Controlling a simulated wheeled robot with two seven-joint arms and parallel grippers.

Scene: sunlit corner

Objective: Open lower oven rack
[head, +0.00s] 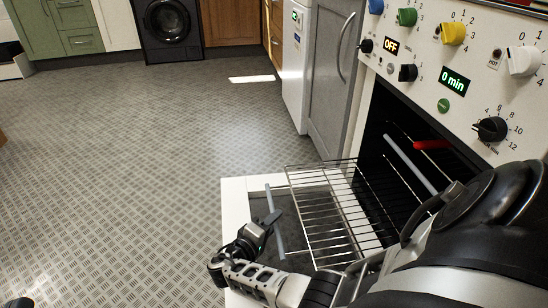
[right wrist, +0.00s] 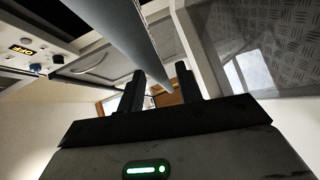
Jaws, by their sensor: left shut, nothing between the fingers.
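A wire rack (head: 335,205), the lower one, is pulled well out of the oven, over the lowered white oven door (head: 234,200). A grey bar (head: 280,240) runs along its front edge. My right gripper (head: 270,217) is at this bar. In the right wrist view a grey bar (right wrist: 140,40) runs down towards the space between the two separated dark fingers (right wrist: 160,85); contact cannot be told. The dark tip of my left gripper (head: 18,302) barely shows at the bottom left corner, far from the oven. Part of the rack is hidden behind my right arm.
Another grey bar (head: 410,165) and a red item (head: 431,144) show inside the oven mouth. Knobs line the panel above, including a black dial (head: 491,129). A grey cabinet (head: 335,80) stands beside the oven. The patterned floor (head: 130,170) to the left is clear.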

